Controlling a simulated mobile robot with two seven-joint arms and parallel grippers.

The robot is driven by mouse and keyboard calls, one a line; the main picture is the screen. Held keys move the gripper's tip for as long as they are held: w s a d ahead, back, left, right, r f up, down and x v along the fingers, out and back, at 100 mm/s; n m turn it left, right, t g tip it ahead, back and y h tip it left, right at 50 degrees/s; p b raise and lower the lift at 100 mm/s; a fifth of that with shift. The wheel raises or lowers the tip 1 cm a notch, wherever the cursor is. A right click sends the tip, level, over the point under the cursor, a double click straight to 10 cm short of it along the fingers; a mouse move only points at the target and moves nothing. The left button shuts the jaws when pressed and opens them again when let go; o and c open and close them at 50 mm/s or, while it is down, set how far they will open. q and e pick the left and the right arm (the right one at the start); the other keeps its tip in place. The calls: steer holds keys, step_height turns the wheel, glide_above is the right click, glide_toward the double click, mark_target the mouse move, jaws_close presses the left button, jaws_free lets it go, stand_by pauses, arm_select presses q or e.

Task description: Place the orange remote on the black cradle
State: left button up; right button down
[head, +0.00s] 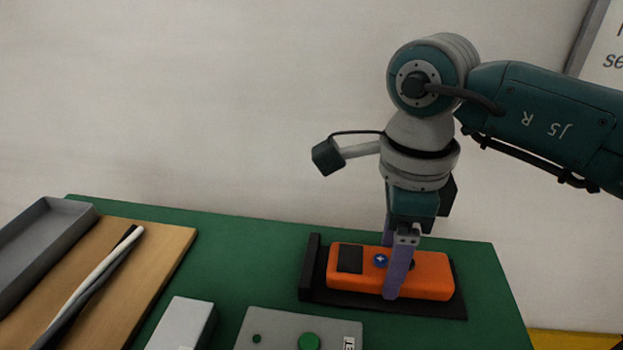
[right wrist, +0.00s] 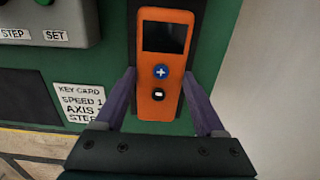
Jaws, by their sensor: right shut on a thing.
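The orange remote (head: 430,275) has a dark screen and a blue plus button. It lies over the black cradle (head: 312,268), within the cradle's outline in the head view. Whether it rests fully on the cradle's base I cannot tell. My right gripper (head: 397,270) reaches down from above with its purple fingers on either side of the remote, shut on it. In the right wrist view the remote (right wrist: 162,70) stands between the fingers, with the black cradle (right wrist: 205,45) around its far part. My left gripper is not in view.
On the green table (head: 260,240) are a grey control box (head: 280,325), a light grey block (head: 182,325), a wooden board (head: 150,250) with black and white rods (head: 95,280), and a grey tray (head: 45,240). A key card label (right wrist: 82,102) shows in the wrist view.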

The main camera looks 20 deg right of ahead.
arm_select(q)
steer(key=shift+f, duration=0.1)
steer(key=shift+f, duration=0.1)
arm_select(e)
steer(key=shift+c, duration=2.2)
jaws_free()
steer(key=shift+f, duration=0.2)
steer(key=o, duration=0.4)
steer(key=shift+r, duration=0.1)
steer(key=shift+o, duration=0.2)
